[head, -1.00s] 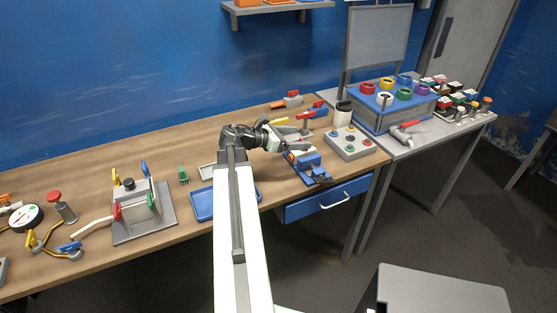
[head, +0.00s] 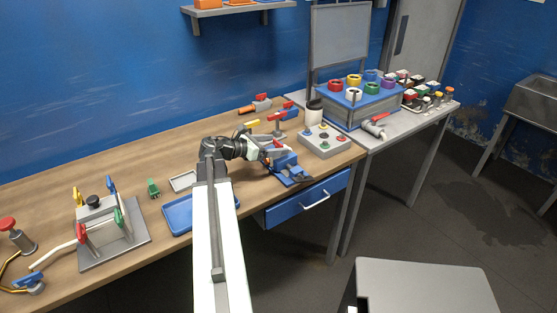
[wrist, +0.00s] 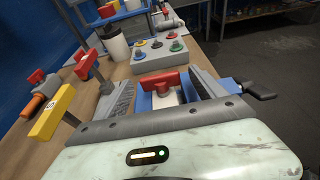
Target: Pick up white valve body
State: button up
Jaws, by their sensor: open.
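A white valve body (wrist: 164,99) with a red handle (wrist: 162,82) shows between my fingers in the wrist view. It sits at a blue vise (head: 288,168) on the wooden bench; the vise's blue parts show beside it. My gripper (wrist: 165,88) is open, with one grey finger on each side of the valve. The wrist housing hides the valve's lower part, and I cannot tell whether the fingers touch it. In the head view my gripper (head: 264,149) is at the vise, and only a bit of red handle (head: 277,144) shows there.
A button box (head: 323,141) and a white cup (head: 314,115) stand beyond the vise. Red- and yellow-handled tools (wrist: 52,110) stand left of my gripper in the wrist view. A blue tray (head: 180,214) lies near my arm. Another red-handled valve (head: 375,125) lies on the right table.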

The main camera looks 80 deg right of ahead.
jog(key=shift+x, duration=1.05)
grip_shut()
jog(key=shift+r, duration=0.15)
notch_tip(320, 180, up, 18)
jog(key=p, duration=1.8)
